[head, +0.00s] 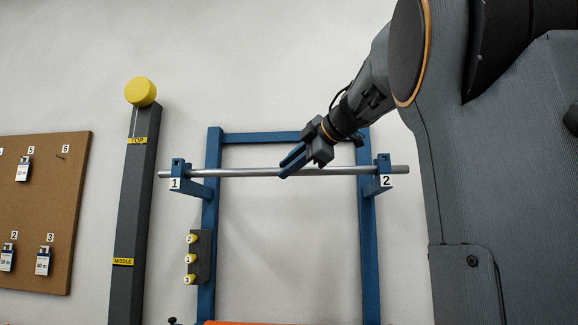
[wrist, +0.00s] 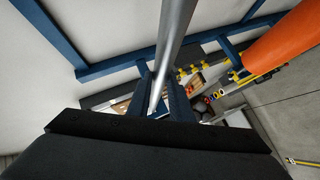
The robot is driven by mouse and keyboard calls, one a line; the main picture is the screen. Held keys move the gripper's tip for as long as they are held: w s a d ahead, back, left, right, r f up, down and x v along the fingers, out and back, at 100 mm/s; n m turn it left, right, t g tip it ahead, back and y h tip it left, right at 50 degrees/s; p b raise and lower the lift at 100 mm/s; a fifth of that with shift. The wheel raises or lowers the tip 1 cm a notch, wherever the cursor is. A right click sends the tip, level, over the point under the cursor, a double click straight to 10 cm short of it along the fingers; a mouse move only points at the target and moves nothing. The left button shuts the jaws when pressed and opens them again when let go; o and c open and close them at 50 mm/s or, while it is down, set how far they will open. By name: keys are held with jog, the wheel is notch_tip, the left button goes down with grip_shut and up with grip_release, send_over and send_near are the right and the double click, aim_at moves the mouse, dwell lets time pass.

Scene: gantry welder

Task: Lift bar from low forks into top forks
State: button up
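A long grey metal bar (head: 235,172) lies nearly level across two blue forks on the blue frame. The fork marked 1 (head: 178,170) is under its left part and the fork marked 2 (head: 384,170) is under its right part. Both bar ends stick out past the forks. My gripper (head: 284,168) is at the bar's middle, with its dark blue fingers slanting down to it. In the wrist view the bar (wrist: 176,38) runs down toward the space between the fingers (wrist: 162,95), which stand apart with gaps visible. The low forks cannot be made out in the head view.
A dark post (head: 137,205) with a yellow knob and TOP and MIDDLE labels stands left of the frame. A panel of numbered yellow buttons (head: 198,258) is on the left upright. A tag board (head: 45,215) hangs farther left. An orange part (wrist: 278,48) shows in the wrist view.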

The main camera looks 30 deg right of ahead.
jog(key=o, duration=0.5)
jog(key=b+v, duration=0.1)
jog(key=v, duration=0.7)
jog(key=shift+b, duration=0.35)
